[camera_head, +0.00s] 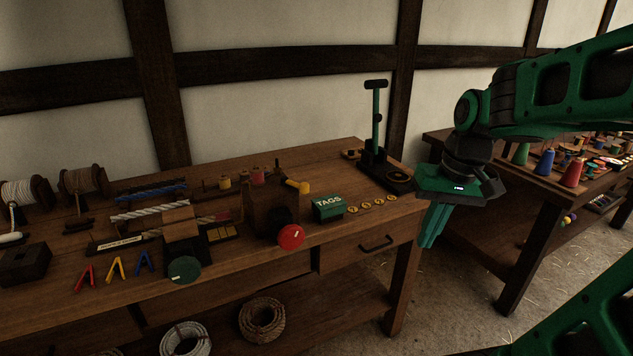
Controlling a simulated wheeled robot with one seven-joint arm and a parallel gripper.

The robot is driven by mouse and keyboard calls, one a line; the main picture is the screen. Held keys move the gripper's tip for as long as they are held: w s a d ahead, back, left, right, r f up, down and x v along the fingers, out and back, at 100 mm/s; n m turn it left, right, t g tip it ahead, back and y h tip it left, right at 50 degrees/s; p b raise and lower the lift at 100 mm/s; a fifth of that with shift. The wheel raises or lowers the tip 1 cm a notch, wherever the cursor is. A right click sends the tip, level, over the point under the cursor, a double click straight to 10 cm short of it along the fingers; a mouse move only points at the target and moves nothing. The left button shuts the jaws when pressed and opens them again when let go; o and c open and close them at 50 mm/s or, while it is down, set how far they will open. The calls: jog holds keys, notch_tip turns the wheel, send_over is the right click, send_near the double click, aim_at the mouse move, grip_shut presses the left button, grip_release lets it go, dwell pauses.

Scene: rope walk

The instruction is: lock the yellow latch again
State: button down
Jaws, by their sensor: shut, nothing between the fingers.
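The yellow latch (298,186) appears as a short yellow bar at the top of a brown wooden block (258,215) on the bench. It lies slanted, its right end lower and toward the front. I cannot tell whether it is locked. A red disc (291,237) sits on the block's front, below the latch. My gripper (430,242) is shut and empty, pointing down in front of the bench's right end. It is well to the right of the latch and apart from it.
A green TAGS box (328,207) and several yellow tags (366,207) lie between the block and my gripper. A black stand with a green post (376,125) rises at the bench's back right. A second bench (520,208) is at right.

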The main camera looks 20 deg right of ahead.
aim_at(295, 184)
jog(key=w+a+r+n+t+y, duration=0.1)
jog(key=w+r+n+y, duration=0.1)
jog(key=w, duration=1)
jog(key=w+a+r+n+t+y, duration=0.1)
jog(key=w+r, duration=0.5)
jog(key=w, duration=0.7)
jog(key=a+n+y, duration=0.1)
jog(key=n+y, duration=0.1)
jog(key=n, duration=0.1)
jog(key=shift+r+n+t, duration=0.3)
jog(key=shift+n, duration=0.1)
jog(key=shift+w, duration=0.1)
jog(key=x, duration=1)
jog(key=shift+a, duration=0.1)
jog(key=shift+s+a, duration=0.25)
jog(key=shift+a, duration=1.7)
jog(key=shift+s+d, duration=0.1)
jog(key=shift+d, duration=0.05)
